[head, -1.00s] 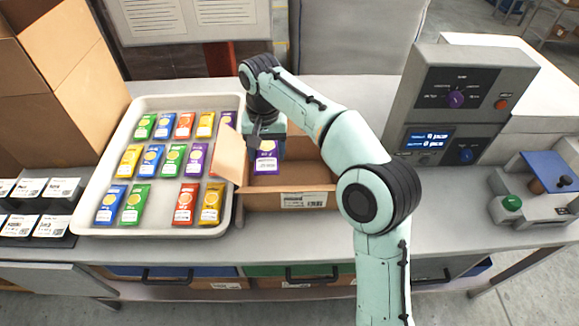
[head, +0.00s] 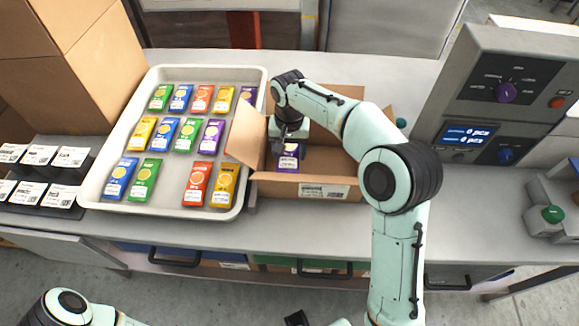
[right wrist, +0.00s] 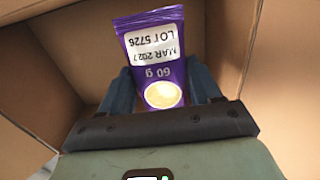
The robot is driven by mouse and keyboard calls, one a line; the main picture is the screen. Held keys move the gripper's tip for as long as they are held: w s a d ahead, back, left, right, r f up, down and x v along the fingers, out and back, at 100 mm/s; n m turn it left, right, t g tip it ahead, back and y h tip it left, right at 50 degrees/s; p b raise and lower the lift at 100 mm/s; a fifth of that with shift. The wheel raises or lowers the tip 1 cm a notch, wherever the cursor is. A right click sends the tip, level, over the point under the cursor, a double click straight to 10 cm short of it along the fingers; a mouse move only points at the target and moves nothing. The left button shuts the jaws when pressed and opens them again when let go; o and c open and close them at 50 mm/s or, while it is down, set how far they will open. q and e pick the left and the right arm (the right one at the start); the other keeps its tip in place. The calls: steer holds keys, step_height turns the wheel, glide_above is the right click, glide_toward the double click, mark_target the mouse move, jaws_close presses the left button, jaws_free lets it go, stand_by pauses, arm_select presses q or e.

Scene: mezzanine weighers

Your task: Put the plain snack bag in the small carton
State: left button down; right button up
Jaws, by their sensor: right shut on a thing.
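My right gripper (head: 288,136) is shut on a purple snack bag (head: 289,160) with a white label. The gripper holds the bag within the open brown carton (head: 275,190), near its left side. In the right wrist view the bag (right wrist: 150,62) hangs between the fingers, with lot, date and "60 g" print and a pale round picture. The carton's inner walls (right wrist: 55,60) surround it. I cannot tell whether the bag touches the carton floor. Part of my left arm shows at the bottom left of the head view; its gripper is not seen.
A white tray (head: 90,195) with several coloured snack bags stands left of the carton, whose left flap (head: 244,137) leans towards it. Label stands (head: 40,175) are at the far left. A grey control unit (head: 490,80) stands to the right.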

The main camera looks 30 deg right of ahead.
mark_target(289, 150)
steer(key=shift+f+b, duration=0.35)
steer(key=shift+f, duration=3.05)
steer(key=shift+f, duration=0.1)
steer(key=o, duration=1)
steer(key=shift+o, duration=0.2)
step_height(289, 150, up, 12)
steer(key=shift+r+p, duration=0.15)
steer(key=shift+p, duration=0.75)
